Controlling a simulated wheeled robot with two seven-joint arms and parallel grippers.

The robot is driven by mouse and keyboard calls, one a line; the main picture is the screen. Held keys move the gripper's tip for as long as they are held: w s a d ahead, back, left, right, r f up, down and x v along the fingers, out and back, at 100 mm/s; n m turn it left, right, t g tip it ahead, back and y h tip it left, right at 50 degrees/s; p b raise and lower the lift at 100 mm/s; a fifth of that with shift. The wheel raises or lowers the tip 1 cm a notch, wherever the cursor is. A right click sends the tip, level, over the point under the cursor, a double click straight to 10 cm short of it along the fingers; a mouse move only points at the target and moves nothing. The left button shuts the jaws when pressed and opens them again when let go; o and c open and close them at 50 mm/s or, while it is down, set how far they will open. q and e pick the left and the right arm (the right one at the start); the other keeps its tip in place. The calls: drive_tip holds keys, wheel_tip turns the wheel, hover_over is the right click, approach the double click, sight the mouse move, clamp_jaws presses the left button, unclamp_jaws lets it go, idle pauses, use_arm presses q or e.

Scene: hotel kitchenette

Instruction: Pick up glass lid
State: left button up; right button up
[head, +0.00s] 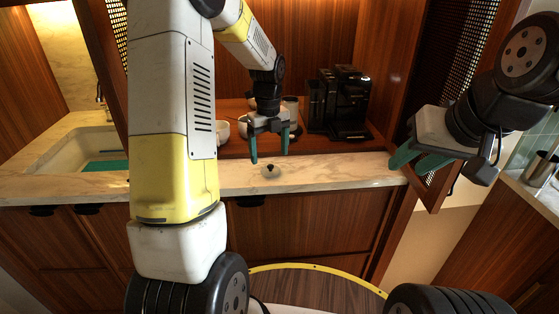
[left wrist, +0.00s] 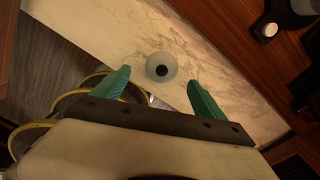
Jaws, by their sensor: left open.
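The glass lid (head: 270,171) is a small clear, shallow dome with a dark knob, lying on the pale marble counter near its front edge. In the left wrist view the lid (left wrist: 161,72) shows between and just beyond my two green fingertips. My left gripper (head: 269,157) points down above the lid, open and empty, with its fingers apart; it also shows in the left wrist view (left wrist: 158,78). I cannot tell the exact height gap. My right gripper (head: 418,162) is off to the right by the open cabinet door, fingers apart and empty.
A black coffee machine (head: 349,103) stands on the wooden shelf behind the counter (head: 330,172). White cups (head: 222,131) sit behind my left gripper. A sink (head: 85,150) is at the left. The perforated cabinet door (head: 462,75) stands open beside my right gripper.

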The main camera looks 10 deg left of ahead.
sight(270, 165)
use_arm(q)
wheel_tip(270, 165, down, 5)
drive_tip(key=shift+w+f, duration=0.15)
drive_tip(key=shift+f, duration=0.05)
drive_tip(key=shift+c, duration=0.2)
drive_tip(key=c, duration=1.4)
drive_tip(key=shift+o, duration=0.2)
drive_tip(key=shift+r, duration=0.1)
